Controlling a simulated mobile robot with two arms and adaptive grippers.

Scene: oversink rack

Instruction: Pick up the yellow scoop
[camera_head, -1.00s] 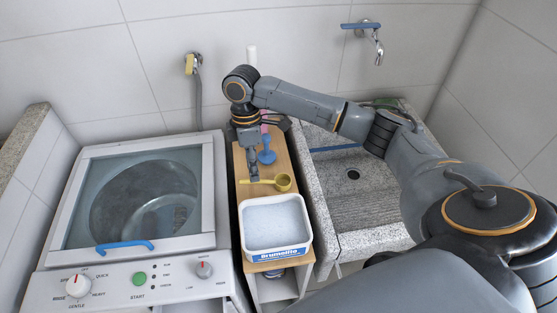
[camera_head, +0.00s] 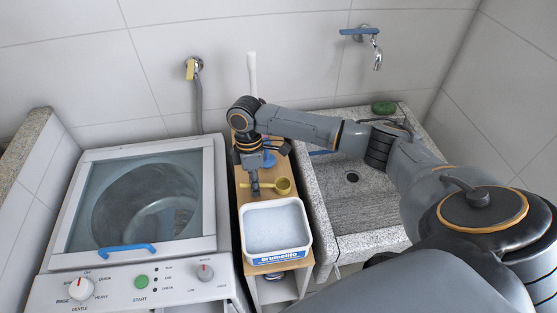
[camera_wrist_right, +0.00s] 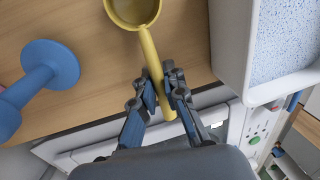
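The yellow scoop (camera_head: 283,186) lies on the wooden top of a narrow stand, its round cup to the right and its handle to the left. In the right wrist view the scoop's handle (camera_wrist_right: 153,58) runs down between the two fingers of my right gripper (camera_wrist_right: 162,84). The fingers are close together, one on each side, and appear to touch the handle. The right gripper (camera_head: 254,190) also shows in the head view, low over the stand at the handle. Its fingertips partly hide the handle there. My left gripper is not in view.
A white tub (camera_head: 275,249) of blue-white powder stands just in front of the scoop. A blue dumbbell-shaped object (camera_wrist_right: 48,66) is close behind it. The washing machine (camera_head: 130,265) is to the left, the stone sink (camera_head: 365,207) to the right.

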